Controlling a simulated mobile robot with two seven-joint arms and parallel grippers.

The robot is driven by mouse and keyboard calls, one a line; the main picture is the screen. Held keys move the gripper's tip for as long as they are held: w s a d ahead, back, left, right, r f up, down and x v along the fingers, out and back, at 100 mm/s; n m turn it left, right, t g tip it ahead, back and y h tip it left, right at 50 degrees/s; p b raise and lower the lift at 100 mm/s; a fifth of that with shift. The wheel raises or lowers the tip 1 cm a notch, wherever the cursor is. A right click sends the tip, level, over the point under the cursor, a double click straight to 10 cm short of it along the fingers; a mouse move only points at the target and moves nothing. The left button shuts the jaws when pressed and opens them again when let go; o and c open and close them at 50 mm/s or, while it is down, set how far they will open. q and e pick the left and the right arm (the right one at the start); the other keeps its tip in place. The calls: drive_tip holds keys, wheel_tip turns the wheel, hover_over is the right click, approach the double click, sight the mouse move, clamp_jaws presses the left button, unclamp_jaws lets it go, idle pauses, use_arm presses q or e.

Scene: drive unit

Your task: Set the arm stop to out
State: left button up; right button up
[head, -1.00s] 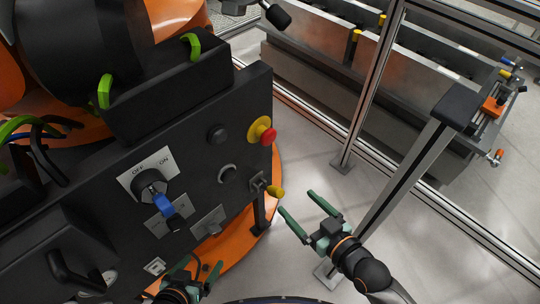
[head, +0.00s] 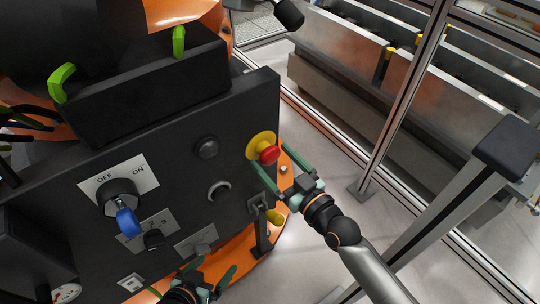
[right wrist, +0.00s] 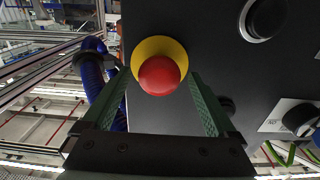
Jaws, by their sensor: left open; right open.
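The arm stop is a red mushroom button (head: 269,154) on a yellow collar (head: 256,140), at the right end of the dark control panel (head: 180,172). In the right wrist view the red button (right wrist: 160,75) sits between the fingertips, in front of the yellow collar (right wrist: 158,46). My right gripper (head: 270,158) is open, one finger on each side of the button. A gap shows between each finger and the button in the wrist view. My left gripper (head: 213,267) is open and empty below the panel's lower edge. How far the button stands out is hard to tell.
A blue-handled OFF/ON rotary switch (head: 124,218) and a small black selector (head: 154,239) are on the panel's left. Two round buttons (head: 206,148) sit left of the arm stop. A fence post (head: 410,100) and a padded upright (head: 508,146) stand to the right.

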drive_tip(key=shift+x, duration=0.95)
clamp_jaws()
idle(0.3)
